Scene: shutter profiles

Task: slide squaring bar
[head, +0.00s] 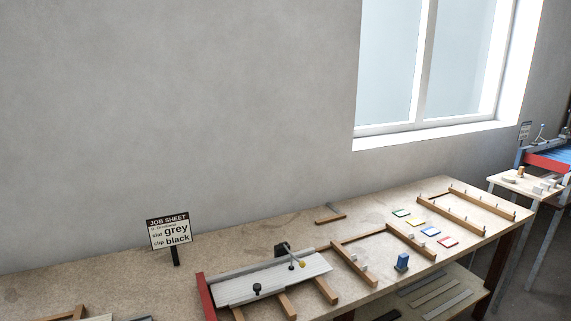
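On the bench, pale grey slats (300,277) lie side by side across several wooden bearers (327,290). A red upright stop (206,295) stands at their left end. A black knob (257,288) sits on the near left part of the slats. A small metal lever with a yellow tip (302,264) and a black block (281,248) are at their far side. I cannot tell for sure which part is the squaring bar. My gripper is not in view.
A job sheet sign (169,232) reading slat grey, clip black stands behind, to the left. Wooden frames, a blue block (402,261) and coloured cards (430,231) are on the right of the bench (230,247). A lower shelf holds strips (447,305).

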